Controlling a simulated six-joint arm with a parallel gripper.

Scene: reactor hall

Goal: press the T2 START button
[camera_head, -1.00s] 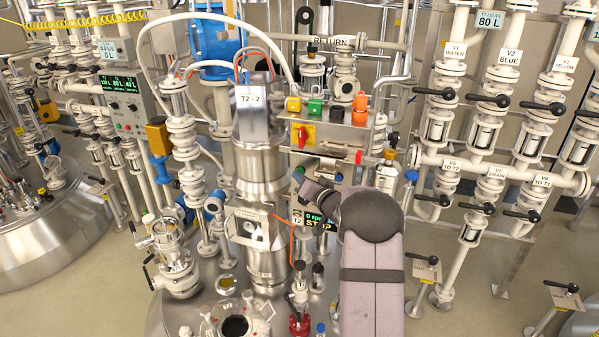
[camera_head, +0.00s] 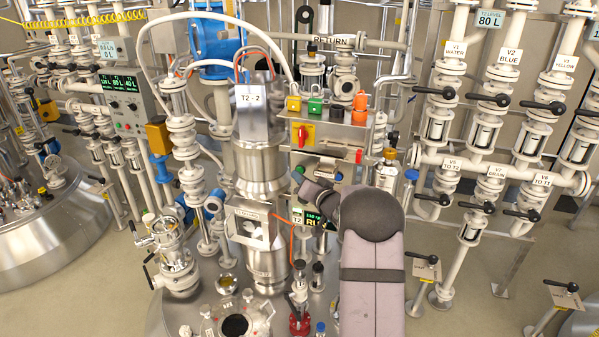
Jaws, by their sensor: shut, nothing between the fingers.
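A T2 display (camera_head: 313,219) sits on the stand beside the steel T2-2 column. It shows green text starting "RU", with the rest hidden behind my arm. The small T2 label (camera_head: 297,216) is at its left edge. A control panel (camera_head: 305,160) is above the display. I cannot read which is START. My gripper (camera_head: 309,188) is shut and small in view, just in front of the panel below the left green button. Whether it touches anything cannot be told.
A shelf above holds yellow, green, black and orange items (camera_head: 315,105). A red-yellow switch (camera_head: 303,134) is below it. The T2-2 column (camera_head: 262,170) stands close left of my gripper. A capped bottle (camera_head: 386,170) is to the right. Valve pipes (camera_head: 480,130) fill the right side.

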